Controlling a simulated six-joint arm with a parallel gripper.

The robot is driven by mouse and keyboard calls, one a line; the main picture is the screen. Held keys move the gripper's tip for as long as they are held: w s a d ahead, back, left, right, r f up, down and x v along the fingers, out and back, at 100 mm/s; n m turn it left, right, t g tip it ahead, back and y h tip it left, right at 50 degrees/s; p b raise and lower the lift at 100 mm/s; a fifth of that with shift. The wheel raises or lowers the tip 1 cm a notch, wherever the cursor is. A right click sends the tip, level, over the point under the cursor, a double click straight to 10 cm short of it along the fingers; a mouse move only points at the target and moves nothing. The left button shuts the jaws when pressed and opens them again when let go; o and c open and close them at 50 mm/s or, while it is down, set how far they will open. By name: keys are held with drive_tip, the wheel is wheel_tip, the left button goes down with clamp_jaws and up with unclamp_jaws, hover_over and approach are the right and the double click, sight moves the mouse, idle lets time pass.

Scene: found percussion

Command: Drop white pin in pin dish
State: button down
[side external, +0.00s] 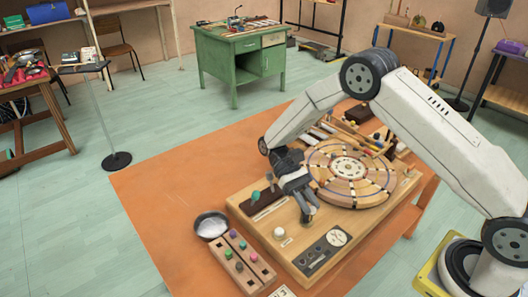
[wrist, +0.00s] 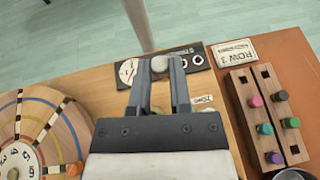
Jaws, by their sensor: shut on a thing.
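My gripper (side external: 308,213) is over the front part of the wooden board, left of the round wheel. In the wrist view its two fingers (wrist: 160,75) are closed on a small whitish rounded thing, which I take for the white pin (wrist: 160,64). Only its rounded end shows; the fingers hide the rest. The pin dish, a dark round bowl with a pale inside (side external: 211,226), stands at the left of the board, apart from my gripper. Part of it shows at the lower right corner of the wrist view (wrist: 292,174).
A wooden rack (side external: 243,263) with several coloured pegs lies beside the dish. The wheel (side external: 351,171) stands raised on the board (side external: 262,222). A white knob (side external: 279,233) and a dark dial panel (side external: 323,252) are near my gripper. The orange tabletop (side external: 180,190) is clear at the left.

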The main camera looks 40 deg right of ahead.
drive_tip(key=n+h, duration=0.3)
drive_tip(key=shift+w+f+h, duration=0.2)
drive_tip(key=shift+f+h, duration=0.05)
drive_tip(key=shift+h, duration=0.05)
drive_tip(key=w+a+r+n+t+h, duration=0.25)
drive_tip(key=w+n+t+h, duration=0.35)
drive_tip(key=n+t, duration=0.3)
drive_tip(key=w+a+r+n+t+h, duration=0.1)
drive_tip(key=w+a+n+t+h, duration=0.3)
drive_tip(key=w+n+t+h, duration=0.5)
drive_tip(key=w+a+r+n+t+y, duration=0.1)
drive_tip(key=a+r+n+t+y, duration=0.2)
drive_tip(key=a+n+y, duration=0.25)
drive_tip(key=w+a+r+n+t+y, duration=0.25)
drive_tip(key=a+n+t+y, duration=0.2)
drive_tip(key=a, duration=0.25)
wheel_tip(320, 180, down, 12)
drive_tip(key=h, duration=0.1)
drive_tip(key=shift+s+g, duration=0.35)
drive_tip(key=shift+g, duration=0.1)
drive_tip(key=shift+s+f, duration=0.1)
drive_tip(key=shift+f, duration=2.4)
